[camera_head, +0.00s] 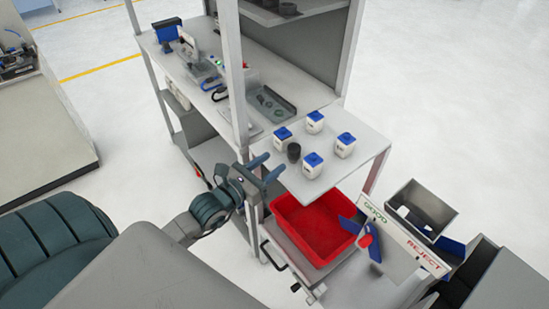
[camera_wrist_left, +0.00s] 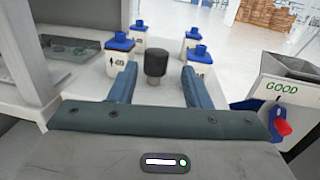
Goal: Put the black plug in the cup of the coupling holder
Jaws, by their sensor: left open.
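The black plug (camera_head: 293,152) stands upright on the light grey shelf board, among several white jars with blue lids. It also shows in the left wrist view (camera_wrist_left: 156,63), roughly centred between my finger tips and beyond them. My left gripper (camera_head: 266,168) is open and empty at the near left edge of the board, its two blue-grey fingers pointing toward the plug, apart from it. The fingers also show in the left wrist view, one on each side of the plug. I cannot single out the coupling holder or its cup. My right gripper is not in view.
White jars (camera_head: 313,121) stand close around the plug. A red bin (camera_head: 310,232) sits below the board. A sign reading GOOD and REJECT (camera_head: 402,241) stands at the right. A rack post (camera_head: 234,75) rises left of the board. A grey tray (camera_head: 269,105) lies behind.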

